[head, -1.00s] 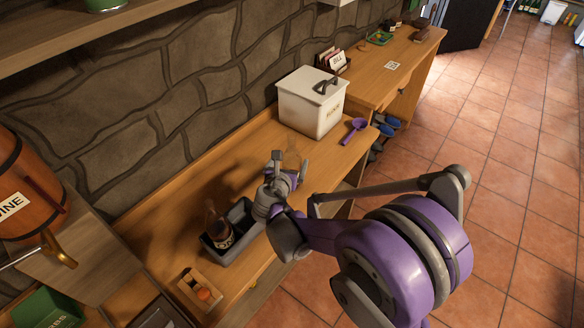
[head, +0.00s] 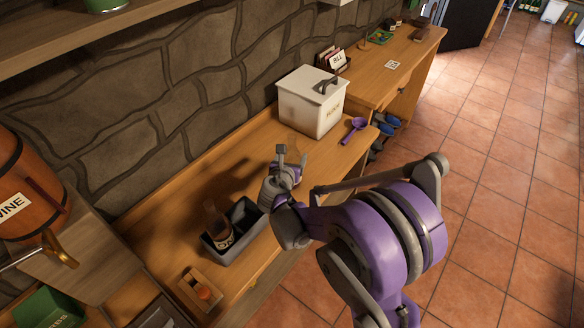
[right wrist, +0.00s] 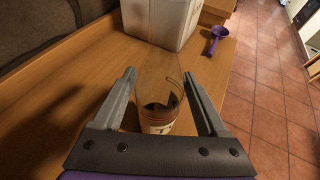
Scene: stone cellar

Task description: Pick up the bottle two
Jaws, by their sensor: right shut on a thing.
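A clear, faintly tinted bottle with a pale label (right wrist: 158,105) stands between the fingers of my right gripper (right wrist: 158,88) in the right wrist view. My right gripper (head: 293,154) is shut on it above the counter; in the head view the bottle is mostly hidden by the gripper. I cannot tell whether its base touches the wood. A second, dark brown bottle with a label (head: 218,228) stands in the left compartment of a grey divided bin (head: 233,255), left of the gripper. My left gripper is not in view.
A white lidded box (head: 309,103) and a purple scoop (head: 355,126) are on the counter (head: 190,200) beyond the gripper. A small wooden tray (head: 192,294) with an orange-topped item is near the front left. A barrel (head: 22,190) stands at far left.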

